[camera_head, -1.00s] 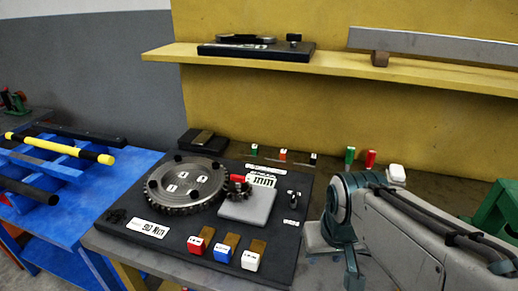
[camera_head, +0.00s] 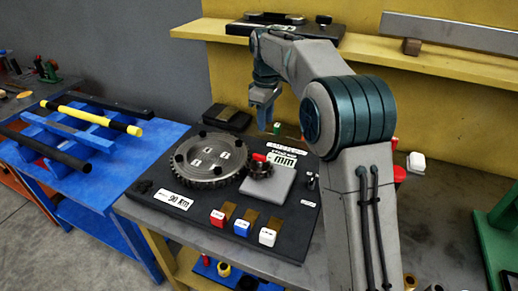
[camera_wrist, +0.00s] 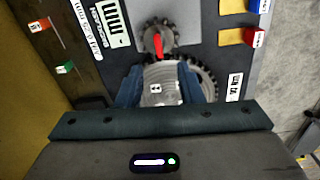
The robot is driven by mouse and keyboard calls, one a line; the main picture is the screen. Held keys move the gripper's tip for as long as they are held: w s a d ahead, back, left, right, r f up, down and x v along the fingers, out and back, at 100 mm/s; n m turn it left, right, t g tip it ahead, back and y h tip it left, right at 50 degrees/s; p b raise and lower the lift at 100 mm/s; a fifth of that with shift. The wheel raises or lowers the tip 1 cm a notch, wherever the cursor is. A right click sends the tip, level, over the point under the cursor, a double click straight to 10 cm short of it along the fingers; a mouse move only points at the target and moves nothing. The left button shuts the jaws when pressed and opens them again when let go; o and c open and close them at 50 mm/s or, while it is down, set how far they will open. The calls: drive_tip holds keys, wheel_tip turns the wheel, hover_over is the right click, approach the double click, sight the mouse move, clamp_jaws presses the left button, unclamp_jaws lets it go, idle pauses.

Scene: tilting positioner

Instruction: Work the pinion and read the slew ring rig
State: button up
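My gripper (camera_head: 264,103) hangs fingers down above the back of the board. In the wrist view its fingers (camera_wrist: 160,90) are apart, with only the ring's face visible between them.
Red (camera_head: 217,217), blue (camera_head: 242,227) and white (camera_head: 267,237) blocks line the board's front. An "mm" card (camera_head: 283,158) stands behind. A yellow shelf (camera_head: 365,60) is at the back. A blue rack of bars (camera_head: 85,140) is left.

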sight(260, 155)
drive_tip(key=shift+n, duration=0.5)
drive_tip(key=f, duration=0.4)
drive_tip(key=w+a+f+p, duration=0.1)
drive_tip(key=f, duration=0.9)
drive_tip(key=shift+w+a+f, duration=0.25)
drive_tip(key=shift+w+a, duration=0.1)
